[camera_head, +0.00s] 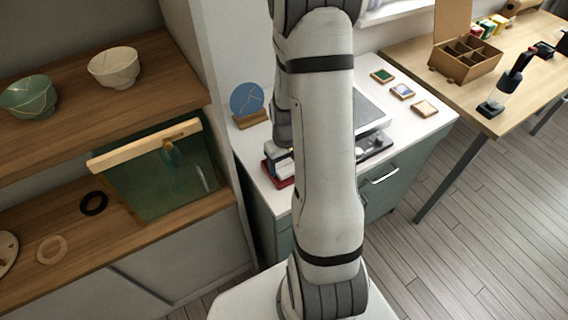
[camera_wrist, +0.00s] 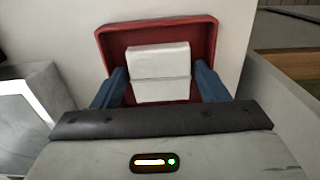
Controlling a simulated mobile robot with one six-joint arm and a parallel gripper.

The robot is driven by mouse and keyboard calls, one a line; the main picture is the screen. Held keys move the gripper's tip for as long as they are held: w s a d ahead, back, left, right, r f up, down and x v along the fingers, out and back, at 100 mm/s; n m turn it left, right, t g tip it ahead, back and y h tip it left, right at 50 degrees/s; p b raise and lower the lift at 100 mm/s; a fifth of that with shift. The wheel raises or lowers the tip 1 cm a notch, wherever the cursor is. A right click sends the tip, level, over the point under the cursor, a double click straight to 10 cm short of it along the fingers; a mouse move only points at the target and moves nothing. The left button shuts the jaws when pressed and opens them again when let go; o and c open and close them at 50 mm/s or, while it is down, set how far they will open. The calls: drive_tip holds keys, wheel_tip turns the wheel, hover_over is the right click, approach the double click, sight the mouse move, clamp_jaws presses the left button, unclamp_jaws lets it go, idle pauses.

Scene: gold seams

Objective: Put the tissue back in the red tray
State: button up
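The red tray (camera_head: 282,183) lies on the white counter, partly behind my arm in the head view. In the wrist view the red tray (camera_wrist: 222,35) is seen from above, its rim around a white block-like tissue (camera_wrist: 160,60). The tissue is over or inside the tray; its height above the floor of the tray is hard to judge. My gripper (camera_wrist: 160,72) has its two blue fingers on the left and right sides of the tissue, very close to it. I cannot tell whether they press on it. My arm hides most of this spot in the head view.
A blue disc on a wooden stand (camera_head: 246,103) is left of the tray. A grey device (camera_head: 372,112) is to the right, with several small framed tiles (camera_head: 402,91) beyond. A wooden shelf (camera_head: 120,110) with bowls (camera_head: 114,67) stands at left. A wooden table (camera_head: 510,95) is at right.

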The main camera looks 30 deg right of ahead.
sight(285, 166)
drive_tip(key=shift+w+r, duration=0.1)
drive_tip(key=shift+r, duration=0.55)
wheel_tip(285, 166, up, 11)
drive_tip(key=s+a+r+t, duration=0.3)
drive_tip(key=s+a+r, duration=0.9)
drive_tip(key=shift+s+a+r, duration=0.25)
drive_tip(key=shift+a+r, duration=0.1)
